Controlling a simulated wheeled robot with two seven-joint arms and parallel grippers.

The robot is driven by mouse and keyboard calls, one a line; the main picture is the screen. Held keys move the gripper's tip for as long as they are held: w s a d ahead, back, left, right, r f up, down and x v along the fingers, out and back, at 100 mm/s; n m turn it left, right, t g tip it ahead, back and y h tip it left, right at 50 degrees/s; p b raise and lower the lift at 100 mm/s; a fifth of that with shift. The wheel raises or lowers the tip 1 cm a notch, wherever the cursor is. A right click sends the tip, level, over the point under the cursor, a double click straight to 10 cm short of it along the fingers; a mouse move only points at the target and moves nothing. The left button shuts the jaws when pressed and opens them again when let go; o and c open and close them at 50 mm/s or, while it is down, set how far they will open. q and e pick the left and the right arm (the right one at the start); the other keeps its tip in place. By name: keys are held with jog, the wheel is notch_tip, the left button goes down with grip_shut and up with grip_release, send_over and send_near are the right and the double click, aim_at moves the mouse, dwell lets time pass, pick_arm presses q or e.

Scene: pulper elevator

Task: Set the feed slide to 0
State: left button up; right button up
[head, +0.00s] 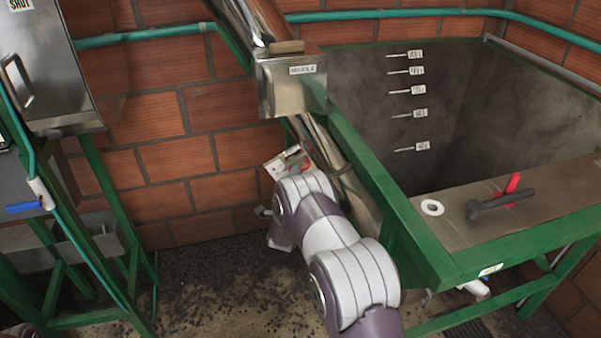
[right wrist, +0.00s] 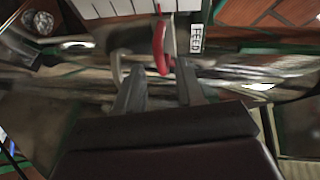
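The feed slide shows in the right wrist view as a red handle (right wrist: 160,48) in front of a white scale plate with dark lines (right wrist: 118,8). A white label reading FEED (right wrist: 196,38) is just right of it. My right gripper (right wrist: 160,85) is open, its two fingers apart with nothing visible between them. The red handle lies just beyond the gap, seemingly not gripped. In the head view a small white-and-red part (head: 288,161) shows by the steel tube, partly hidden by my right arm. The scale's numbers are unreadable. My left gripper is out of view.
A sloping steel tube (head: 345,185) runs beside the green-framed tank (head: 375,170). A steel box (head: 290,85) sits above. A lever with a red and dark handle (head: 500,198) is on the tank's deck. A green stand (head: 95,190) is at left; floor between is clear.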

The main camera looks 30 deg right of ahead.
jog(key=shift+x, duration=1.3)
jog(key=shift+a, duration=0.1)
grip_shut()
